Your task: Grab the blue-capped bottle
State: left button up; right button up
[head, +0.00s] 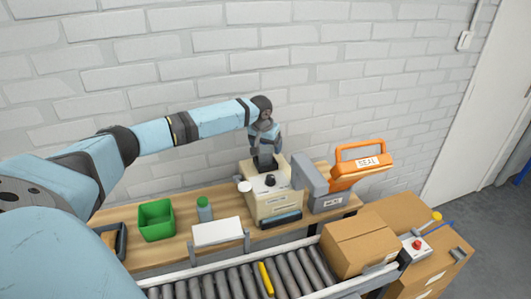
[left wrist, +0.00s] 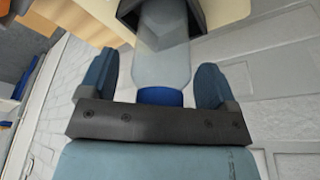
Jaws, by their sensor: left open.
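The blue-capped bottle shows in the left wrist view: a clear grey-blue body (left wrist: 163,50) and a dark blue cap (left wrist: 160,97). The cap faces my palm, and the far end of the body sits in a dark holder (left wrist: 198,12) on a cream surface. My left gripper (left wrist: 156,64) is open, with one blue finger on each side of the bottle and visible gaps to both. In the head view my left gripper (head: 265,157) points down over the cream machine (head: 270,203) and hides the bottle there. My right gripper is not in view.
A grey unit and an orange SEAL machine (head: 360,166) stand right of the cream machine. A roller conveyor (head: 230,283) and cardboard boxes (head: 362,243) lie in front. A brick wall is behind.

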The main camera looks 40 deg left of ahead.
pick_arm(q)
jog(key=shift+c, duration=0.7)
jog(key=c, duration=0.8)
jog(key=shift+c, duration=0.2)
jog(key=shift+r, duration=0.1)
